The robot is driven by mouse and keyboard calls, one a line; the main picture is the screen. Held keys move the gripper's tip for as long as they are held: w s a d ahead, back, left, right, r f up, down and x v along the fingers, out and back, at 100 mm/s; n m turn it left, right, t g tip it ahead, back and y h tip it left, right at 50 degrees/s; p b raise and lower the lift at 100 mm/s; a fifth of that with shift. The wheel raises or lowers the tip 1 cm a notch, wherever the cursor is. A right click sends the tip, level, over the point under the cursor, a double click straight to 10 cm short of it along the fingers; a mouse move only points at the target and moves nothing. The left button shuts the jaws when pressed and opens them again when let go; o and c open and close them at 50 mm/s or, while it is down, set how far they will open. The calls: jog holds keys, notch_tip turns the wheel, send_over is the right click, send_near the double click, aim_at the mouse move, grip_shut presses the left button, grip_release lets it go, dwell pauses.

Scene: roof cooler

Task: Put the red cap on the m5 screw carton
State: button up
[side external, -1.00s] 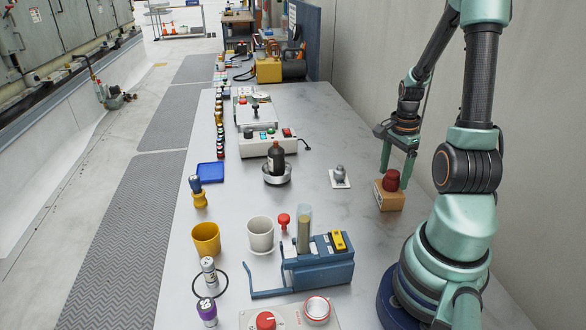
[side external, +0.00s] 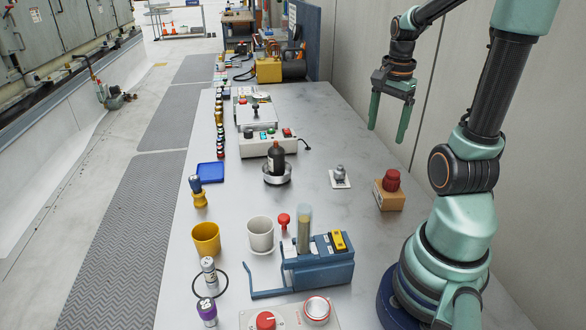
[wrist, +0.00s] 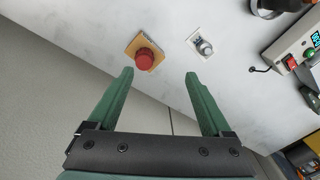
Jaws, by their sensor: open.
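The red cap (side external: 391,180) sits on top of the m5 screw carton (side external: 389,200), a small brown box on the right side of the bench. In the wrist view the red cap (wrist: 145,59) stands over the carton, whose tan edge (wrist: 133,46) shows around it. My gripper (side external: 387,136) is open and empty. It is raised above and behind the carton, clear of the cap. In the wrist view its two green fingers (wrist: 161,73) are spread apart with nothing between them.
A small silver knob on a white plate (side external: 340,178) stands left of the carton. A dark bottle in a round dish (side external: 277,172), a control box (side external: 268,143) and a blue holder (side external: 318,270) stand further left. The bench around the carton is clear.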

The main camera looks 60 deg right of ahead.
jog(key=w+a+r+n+t, duration=0.2)
jog(key=w+a+n, duration=0.2)
jog(key=a+n, duration=0.6)
jog(key=w+a+r+n+t, duration=0.3)
jog(key=a+n, duration=0.7)
jog(key=a, duration=0.4)
jog(key=shift+w+a+n+y, duration=0.3)
jog(key=shift+w+n, duration=0.1)
jog(key=shift+w, duration=0.1)
jog(key=shift+o, duration=0.4)
jog(key=shift+r, duration=0.1)
